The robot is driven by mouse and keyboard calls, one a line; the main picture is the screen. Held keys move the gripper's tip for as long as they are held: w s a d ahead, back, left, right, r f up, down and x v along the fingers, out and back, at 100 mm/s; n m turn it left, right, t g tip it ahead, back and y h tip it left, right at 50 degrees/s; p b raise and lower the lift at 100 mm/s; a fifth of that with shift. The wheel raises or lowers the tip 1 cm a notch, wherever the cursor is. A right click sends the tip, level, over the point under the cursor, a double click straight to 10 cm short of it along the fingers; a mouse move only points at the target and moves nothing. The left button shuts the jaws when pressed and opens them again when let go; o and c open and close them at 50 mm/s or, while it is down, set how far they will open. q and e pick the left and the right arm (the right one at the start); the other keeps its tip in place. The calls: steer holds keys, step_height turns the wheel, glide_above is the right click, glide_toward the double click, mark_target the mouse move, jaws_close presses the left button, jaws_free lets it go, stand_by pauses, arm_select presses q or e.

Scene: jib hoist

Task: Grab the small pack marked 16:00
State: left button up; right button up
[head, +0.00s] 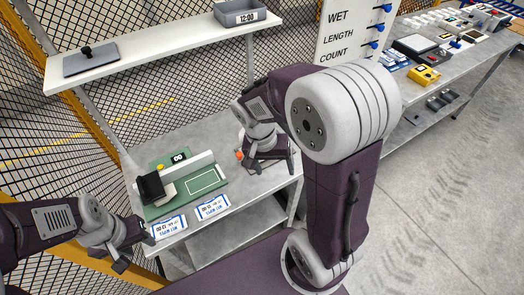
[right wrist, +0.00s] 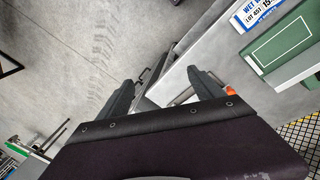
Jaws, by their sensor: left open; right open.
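Two white, blue-edged label cards lie at the front edge of the grey bench: a left card (head: 169,227) and a right card (head: 212,207). Their print is upside down and too small to read surely in the head view. One card is partly seen in the right wrist view (right wrist: 262,14), with a time beginning 15. I cannot make out a pack marked 16:00. My left gripper (head: 135,248) is open and empty, beside the bench's front left corner, left of the cards. My right gripper (head: 266,168) is open over the bench's right end; its fingers also show in the right wrist view (right wrist: 162,90).
A green board (head: 204,183) with a pale rail and a black block (head: 151,187) stands behind the cards. An orange piece (head: 239,155) is near my right gripper. The shelf above holds a grey bin (head: 240,15) marked 12:00 and a dark plate (head: 91,60). Floor at right is clear.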

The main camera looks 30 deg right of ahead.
steer(key=w+d+f+m+h+b, duration=0.2)
steer(key=w+d+m+h+b, duration=0.15)
steer(key=w+b, duration=0.35)
steer(key=w+d+f+m+h+b, duration=0.2)
steer(key=w+m+h+b, duration=0.25)
steer(key=w+b, duration=0.25)
steer(key=w+a+f+h+b, duration=0.1)
steer(key=w+f+b, duration=0.1)
steer(key=f+b, duration=0.1)
steer(key=w+a+f+m+t+h+b, duration=0.1)
steer(key=w+a+f+b, duration=0.1)
steer(key=w+f+b, duration=0.1)
steer(key=w+a+f+m+b, duration=0.1)
steer(key=w+f+b, duration=0.2)
steer(key=f+b, duration=0.1)
steer(key=shift+a+f+t+h+b, duration=0.15)
steer(key=shift+a+t+h+b, duration=0.2)
steer(key=shift+b, duration=0.35)
steer(key=shift+a+f, duration=0.15)
steer(key=shift+a, duration=0.1)
steer(key=shift+d, duration=0.15)
steer(key=x, duration=0.3)
steer(key=shift+d+b, duration=0.2)
steer(key=shift+b, duration=0.15)
steer(key=x, duration=0.2)
steer(key=b+x, duration=0.1)
steer(key=x, duration=0.2)
steer(key=shift+s+d+f, duration=0.15)
steer(key=shift+d, duration=0.15)
steer(key=shift+a, duration=0.1)
